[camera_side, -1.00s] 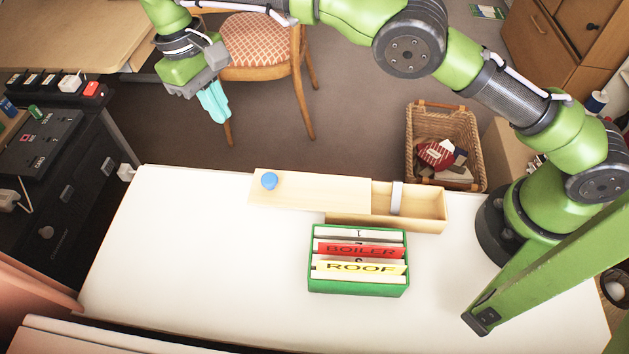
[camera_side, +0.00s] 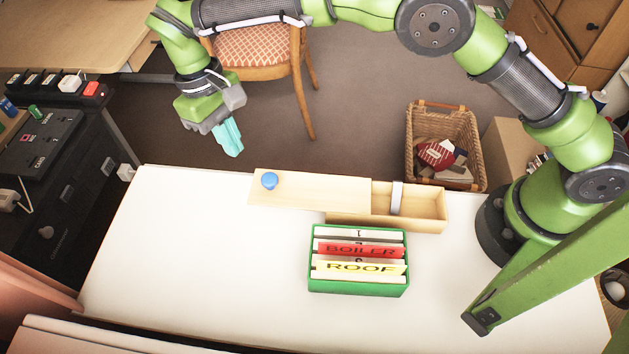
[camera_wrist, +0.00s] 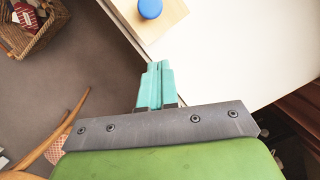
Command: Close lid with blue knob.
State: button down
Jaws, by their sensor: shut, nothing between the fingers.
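The pale wooden lid (camera_side: 320,190) with a blue knob (camera_side: 269,181) at its left end is slid to the left on a wooden box (camera_side: 424,207). The right part of the box is uncovered, and a light grey strip (camera_side: 396,197) shows in it. My gripper (camera_side: 231,146) is shut and empty, above and to the left of the knob, apart from it, beyond the table's far edge in the side view. In the wrist view the shut fingertips (camera_wrist: 156,72) point toward the lid (camera_wrist: 172,22) and the blue knob (camera_wrist: 150,8), with a gap between.
A green file box (camera_side: 358,290) with BOILER and ROOF cards stands just in front of the wooden box. The white table (camera_side: 200,270) is clear to the left. A wicker basket (camera_side: 410,140) and a chair (camera_side: 262,75) stand on the floor behind.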

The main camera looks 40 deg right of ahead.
jog(key=shift+s+d+f, duration=0.2)
jog(key=shift+s+f, duration=0.2)
jog(key=shift+s, duration=0.3)
jog(key=shift+s+d+f, duration=0.25)
jog(key=shift+s+f, duration=0.2)
jog(key=shift+s, duration=0.2)
jog(key=shift+s+d+f, duration=0.2)
jog(key=shift+s+f, duration=0.2)
jog(key=shift+s, duration=0.3)
send_over(342, 189)
jog(key=w, duration=0.1)
jog(key=shift+w+a, duration=0.1)
jog(key=shift+a, duration=0.05)
